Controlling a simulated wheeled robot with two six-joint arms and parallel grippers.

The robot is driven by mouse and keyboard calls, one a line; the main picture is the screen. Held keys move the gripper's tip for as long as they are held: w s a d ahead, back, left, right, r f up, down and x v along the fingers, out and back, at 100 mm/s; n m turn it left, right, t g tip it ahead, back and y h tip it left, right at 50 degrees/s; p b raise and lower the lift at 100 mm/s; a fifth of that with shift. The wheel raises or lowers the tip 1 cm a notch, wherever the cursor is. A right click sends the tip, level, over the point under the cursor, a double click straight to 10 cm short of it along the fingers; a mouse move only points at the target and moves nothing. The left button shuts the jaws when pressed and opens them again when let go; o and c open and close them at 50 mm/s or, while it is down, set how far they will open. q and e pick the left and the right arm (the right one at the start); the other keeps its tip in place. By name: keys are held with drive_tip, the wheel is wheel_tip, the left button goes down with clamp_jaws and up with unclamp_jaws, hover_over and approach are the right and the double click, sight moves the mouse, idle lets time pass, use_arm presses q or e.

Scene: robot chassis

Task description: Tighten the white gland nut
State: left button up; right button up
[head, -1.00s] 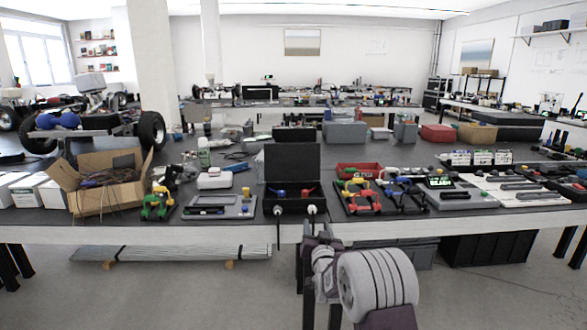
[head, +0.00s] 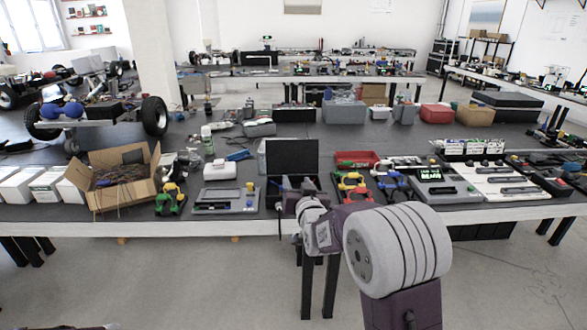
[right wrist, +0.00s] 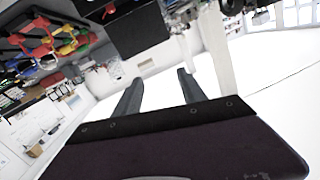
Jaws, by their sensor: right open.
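A black box (head: 291,157) with a raised lid stands at the table's front edge in the head view. A cable hangs from its front at the left, where a small white fitting shows only faintly. The white gland nut cannot be made out clearly; my right arm covers the right part of the box front. My right gripper (head: 309,207) is close in front of the box. In the right wrist view my right gripper (right wrist: 160,76) is open, with nothing between its fingers. A black box part (right wrist: 140,27) shows beyond the fingertips. My left gripper is not in view.
Red, yellow and green clamp-like tools (head: 353,186) lie right of the box, and a grey device (head: 226,201) lies left of it. An open cardboard box (head: 126,190) stands further left. The floor before the table is clear.

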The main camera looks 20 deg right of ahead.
use_arm(q)
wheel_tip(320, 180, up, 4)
drive_tip(key=p, duration=0.2)
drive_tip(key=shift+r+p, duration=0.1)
drive_tip(key=shift+p, duration=0.2)
use_arm(e)
drive_tip(key=s, duration=0.1)
drive_tip(key=s+a+g, duration=0.2)
drive_tip(key=shift+a+r+n+y, duration=0.1)
drive_tip(key=shift+r+n+y, duration=0.2)
drive_tip(key=shift+n+y, duration=0.1)
drive_tip(key=shift+r, duration=0.1)
